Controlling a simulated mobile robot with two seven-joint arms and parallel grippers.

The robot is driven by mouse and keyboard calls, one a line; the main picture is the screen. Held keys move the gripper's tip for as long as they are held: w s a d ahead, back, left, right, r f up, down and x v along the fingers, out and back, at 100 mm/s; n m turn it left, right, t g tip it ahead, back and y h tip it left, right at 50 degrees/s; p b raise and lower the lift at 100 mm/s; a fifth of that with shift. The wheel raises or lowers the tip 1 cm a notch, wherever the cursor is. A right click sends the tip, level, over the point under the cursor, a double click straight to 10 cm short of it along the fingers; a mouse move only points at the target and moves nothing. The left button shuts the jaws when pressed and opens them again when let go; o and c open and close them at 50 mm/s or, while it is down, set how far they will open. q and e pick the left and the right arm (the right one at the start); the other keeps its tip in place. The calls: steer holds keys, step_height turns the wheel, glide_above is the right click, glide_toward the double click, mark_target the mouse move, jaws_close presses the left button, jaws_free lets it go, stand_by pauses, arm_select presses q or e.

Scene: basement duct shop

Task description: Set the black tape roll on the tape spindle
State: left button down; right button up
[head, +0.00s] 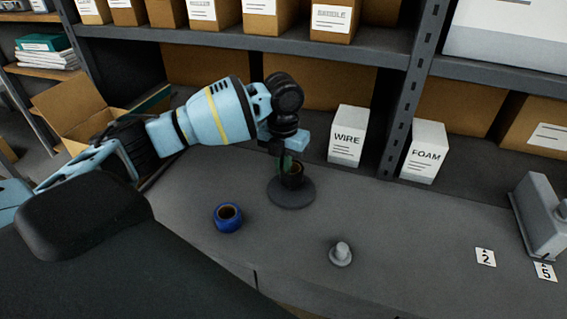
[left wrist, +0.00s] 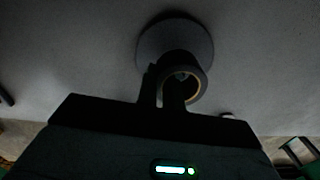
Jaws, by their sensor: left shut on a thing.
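The black tape roll (head: 296,176) shows a brown core and sits over the round dark grey base (head: 291,197) of what looks like the tape spindle, on the bench. My left gripper (head: 284,162) comes down from above and is shut on the roll's wall. In the left wrist view the roll (left wrist: 185,92) is at the fingertips, and the round base (left wrist: 175,32) is behind it. The spindle's post is hidden, so I cannot tell whether the roll is around it or rests on the base. My right gripper is not in view.
A blue tape roll (head: 228,217) lies left of the base. A small grey peg (head: 341,254) stands nearer the front. WIRE (head: 347,136) and FOAM (head: 424,152) boxes stand at the back. A grey device (head: 541,215) is at right. The front middle bench is mostly clear.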

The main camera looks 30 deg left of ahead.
arm_select(q)
steer(key=c, duration=1.8)
jaws_free()
steer(key=shift+r+p, duration=0.4)
steer(key=shift+r, duration=5.1)
steer(key=shift+f, duration=0.1)
